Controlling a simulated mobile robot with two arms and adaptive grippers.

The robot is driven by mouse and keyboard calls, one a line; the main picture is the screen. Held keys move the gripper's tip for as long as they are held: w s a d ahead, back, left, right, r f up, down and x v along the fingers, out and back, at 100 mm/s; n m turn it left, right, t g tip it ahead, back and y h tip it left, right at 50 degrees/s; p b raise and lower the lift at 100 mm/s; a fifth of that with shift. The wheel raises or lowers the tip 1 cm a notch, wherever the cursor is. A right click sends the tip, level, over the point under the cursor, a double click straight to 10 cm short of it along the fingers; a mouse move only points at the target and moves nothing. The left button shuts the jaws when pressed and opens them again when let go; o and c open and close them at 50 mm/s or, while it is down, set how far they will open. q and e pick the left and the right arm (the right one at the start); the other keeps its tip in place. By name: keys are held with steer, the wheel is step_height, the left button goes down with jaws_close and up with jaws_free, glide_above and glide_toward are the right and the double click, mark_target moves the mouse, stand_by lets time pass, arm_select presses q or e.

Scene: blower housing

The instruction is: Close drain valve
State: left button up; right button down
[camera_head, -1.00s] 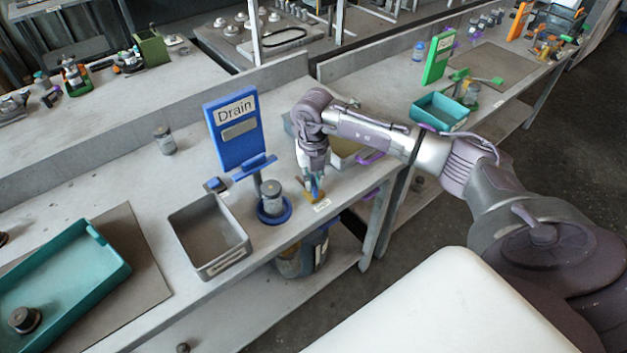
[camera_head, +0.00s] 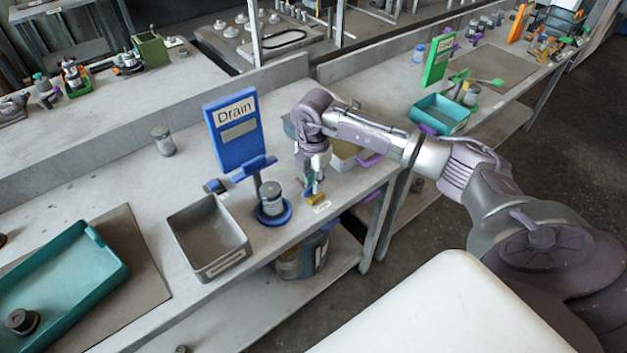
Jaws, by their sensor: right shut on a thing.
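The blue Drain sign (camera_head: 237,128) stands upright on the grey bench. My right gripper (camera_head: 313,190) points down at the bench's front edge, right of the sign. It is shut on the small drain valve (camera_head: 315,200), whose yellow lower part shows just under the fingertips. The fingers hide most of the valve, so I cannot tell its handle's exact angle. A small white label (camera_head: 322,208) sits right beside it. My left gripper is not in view.
A grey canister (camera_head: 271,199) stands on a blue round base left of my right gripper. A grey open bin (camera_head: 208,240) and a teal tray (camera_head: 60,285) are further left. A container (camera_head: 303,255) sits on the shelf below.

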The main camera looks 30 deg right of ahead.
steer(key=shift+m, duration=1)
steer(key=shift+w, duration=0.1)
steer(key=c, duration=1.2)
jaws_free()
steer(key=shift+r, duration=0.1)
step_height(320, 180, up, 12)
steer(key=shift+f, duration=0.1)
